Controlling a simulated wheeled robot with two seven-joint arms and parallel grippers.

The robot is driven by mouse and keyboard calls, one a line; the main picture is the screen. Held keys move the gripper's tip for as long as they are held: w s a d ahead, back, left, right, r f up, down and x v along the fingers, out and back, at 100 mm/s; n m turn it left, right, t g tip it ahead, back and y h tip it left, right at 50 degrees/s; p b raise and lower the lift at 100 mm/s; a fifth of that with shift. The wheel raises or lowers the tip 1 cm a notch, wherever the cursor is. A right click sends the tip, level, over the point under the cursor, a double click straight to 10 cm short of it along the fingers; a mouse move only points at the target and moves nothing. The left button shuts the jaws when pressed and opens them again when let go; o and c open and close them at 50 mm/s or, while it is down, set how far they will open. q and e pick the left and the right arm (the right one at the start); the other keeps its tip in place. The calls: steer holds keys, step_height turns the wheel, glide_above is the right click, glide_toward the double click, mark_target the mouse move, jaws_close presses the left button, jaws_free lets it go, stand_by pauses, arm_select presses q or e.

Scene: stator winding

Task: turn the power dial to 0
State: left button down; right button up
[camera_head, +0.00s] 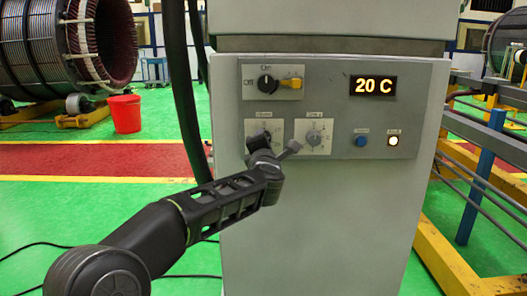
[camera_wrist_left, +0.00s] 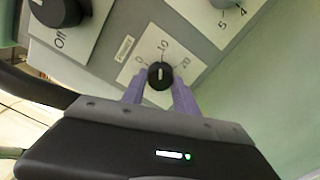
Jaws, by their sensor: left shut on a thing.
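The small black dial (camera_wrist_left: 160,75) sits on a white scale plate marked 0, 10 and 20 in the left wrist view. Its white mark points up the picture, roughly toward 10. My left gripper (camera_wrist_left: 159,88) is shut on this dial, one purple finger on each side. In the head view the dial's plate (camera_head: 251,128) is the left of two lower plates, and my left gripper (camera_head: 266,145) covers part of it. The small label beside the plate is unreadable. My right gripper is not in view.
The grey cabinet panel also carries an On/Off switch (camera_head: 266,82) above, a second dial (camera_head: 314,139) to the right, a blue button (camera_head: 361,141), a lit white button (camera_head: 393,141) and a display (camera_head: 373,86) reading 20 C. Thick black cables hang at the cabinet's left.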

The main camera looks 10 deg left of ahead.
arm_select(q)
steer(key=n+b, duration=0.3)
steer(key=n, duration=0.2)
steer(key=n+b, duration=0.3)
steer(key=n, duration=0.2)
steer(key=shift+d+f+n+b, duration=0.1)
steer(key=shift+f+n+b, duration=0.1)
steer(key=shift+n+b, duration=0.15)
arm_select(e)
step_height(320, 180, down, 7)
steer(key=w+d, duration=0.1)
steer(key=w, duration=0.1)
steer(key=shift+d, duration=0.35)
arm_select(q)
steer(key=shift+n, duration=0.25)
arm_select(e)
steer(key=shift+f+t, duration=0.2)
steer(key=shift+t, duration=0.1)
arm_select(q)
steer(key=c, duration=0.9)
jaws_free()
steer(key=shift+r, duration=0.1)
steer(key=shift+c, duration=0.2)
